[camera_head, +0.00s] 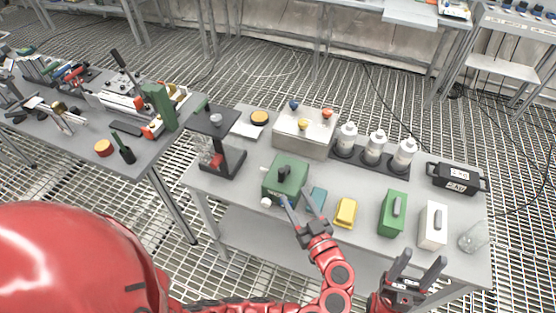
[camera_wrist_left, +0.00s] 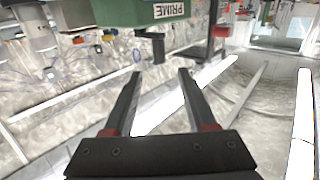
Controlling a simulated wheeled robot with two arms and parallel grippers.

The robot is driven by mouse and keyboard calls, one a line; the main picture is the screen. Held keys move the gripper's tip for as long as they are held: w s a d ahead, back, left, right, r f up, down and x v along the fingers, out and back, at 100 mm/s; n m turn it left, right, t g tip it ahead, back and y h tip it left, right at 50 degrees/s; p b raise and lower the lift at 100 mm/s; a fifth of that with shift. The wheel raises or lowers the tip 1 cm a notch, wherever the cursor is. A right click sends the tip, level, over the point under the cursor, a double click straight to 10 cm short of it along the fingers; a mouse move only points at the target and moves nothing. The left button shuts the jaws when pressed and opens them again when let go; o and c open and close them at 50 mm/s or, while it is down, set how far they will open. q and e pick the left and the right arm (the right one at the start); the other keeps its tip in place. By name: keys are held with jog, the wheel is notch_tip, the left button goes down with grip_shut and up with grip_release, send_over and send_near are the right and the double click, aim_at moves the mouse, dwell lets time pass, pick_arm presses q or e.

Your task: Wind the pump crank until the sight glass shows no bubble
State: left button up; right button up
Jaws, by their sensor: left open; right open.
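A green pump box (camera_head: 287,177) stands on the near table, with a dark handle on its top. In the left wrist view the green box (camera_wrist_left: 140,12) carries a PRIME label. A short dark peg (camera_wrist_left: 157,46), perhaps the crank grip, sticks out beside it. My left gripper (camera_head: 295,203) is open at the box's near side. In its wrist view the open fingers (camera_wrist_left: 160,76) point at the peg, which lies just beyond their tips, with nothing between them. My right gripper (camera_head: 421,259) is open and empty near the table's front right edge. I cannot make out a sight glass or bubble.
Right of the box lie a teal block (camera_head: 317,200), a yellow block (camera_head: 345,212), a green case (camera_head: 393,212) and a white case (camera_head: 433,225). A dark stand (camera_head: 222,140) is on the left. White bottles (camera_head: 374,148) stand behind.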

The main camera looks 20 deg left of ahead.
aim_at(280, 169)
pick_arm(q)
jog(key=p+x, duration=0.4)
jog(key=x, duration=0.8)
jog(key=shift+w+r+p, duration=0.15)
jog(key=shift+p, duration=0.15)
jog(key=shift+w+a, duration=0.25)
jog(key=shift+a, duration=0.1)
jog(key=shift+c, duration=0.4)
grip_shut()
